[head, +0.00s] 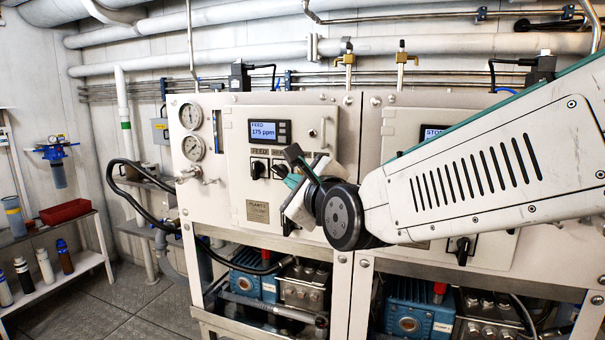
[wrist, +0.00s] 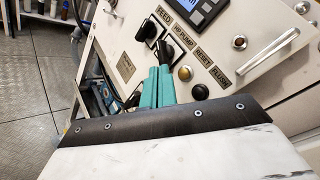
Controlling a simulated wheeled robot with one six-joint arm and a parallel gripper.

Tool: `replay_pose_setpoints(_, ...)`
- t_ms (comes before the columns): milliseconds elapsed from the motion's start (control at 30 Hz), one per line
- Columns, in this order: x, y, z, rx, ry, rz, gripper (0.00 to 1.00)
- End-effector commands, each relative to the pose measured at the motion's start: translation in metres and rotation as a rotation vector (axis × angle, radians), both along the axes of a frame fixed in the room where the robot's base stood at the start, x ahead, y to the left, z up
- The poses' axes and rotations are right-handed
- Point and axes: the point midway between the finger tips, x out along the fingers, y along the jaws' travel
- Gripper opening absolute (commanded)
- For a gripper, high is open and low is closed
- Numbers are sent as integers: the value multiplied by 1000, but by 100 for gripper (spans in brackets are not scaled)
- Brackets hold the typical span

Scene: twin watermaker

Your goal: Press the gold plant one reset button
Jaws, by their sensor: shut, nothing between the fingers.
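The gold reset button (wrist: 185,73) is a small round push button by the RESET label on the plant one panel (wrist: 125,45). In the wrist view it sits between the HP pump switch (wrist: 166,50) and the black flush button (wrist: 200,92). My gripper (wrist: 158,70) has its two teal fingers shut together and empty. Their tips appear just left of the gold button; I cannot tell whether they touch it. In the head view my gripper (head: 292,168) is in front of the left cabinet's panel (head: 240,165), and the gold button is not visible there.
The panel's feed display (head: 264,132) reads 175 ppm. The black feed switch (head: 258,168) is left of my gripper. A second cabinet with its display (head: 432,133) stands to the right, partly behind my arm. Open floor (head: 120,305) lies at the left.

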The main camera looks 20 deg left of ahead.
Motion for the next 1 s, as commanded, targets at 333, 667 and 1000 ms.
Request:
replay_pose_setpoints(333, -25, 2, 0, 0, 0, 0, 0)
replay_pose_setpoints(667, -25, 2, 0, 0, 0, -1, 0)
replay_pose_setpoints(1000, -25, 2, -1, -35, -23, 4, 0)
